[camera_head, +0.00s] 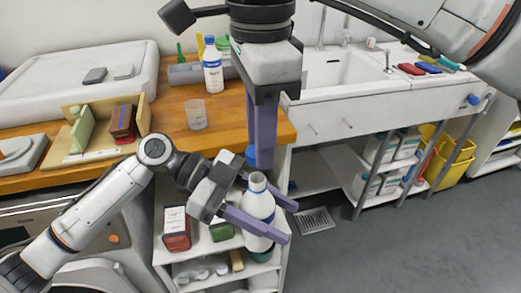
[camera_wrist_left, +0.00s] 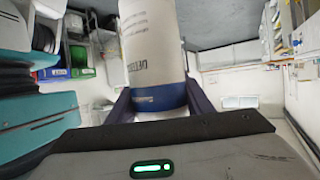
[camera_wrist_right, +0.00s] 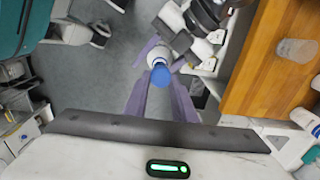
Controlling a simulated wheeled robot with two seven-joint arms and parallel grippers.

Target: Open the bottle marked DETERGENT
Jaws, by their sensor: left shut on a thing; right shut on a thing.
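The white bottle with blue bands (camera_head: 258,207) is upright between the fingers of my left gripper (camera_head: 288,222), off the table's front right corner. In the left wrist view its label (camera_wrist_left: 142,65) shows part of a word that fits DETERGENT. Its mouth shows bare in the head view. My right gripper (camera_head: 258,160) points down just above it, shut on a blue cap (camera_head: 250,157). In the right wrist view the cap (camera_wrist_right: 160,74) sits between the fingertips, with the bottle's white neck (camera_wrist_right: 153,55) behind it. The cap looks apart from the neck.
Another white bottle with a blue cap (camera_head: 212,70) and a clear cup (camera_head: 196,115) stand on the wooden worktop (camera_head: 240,125).

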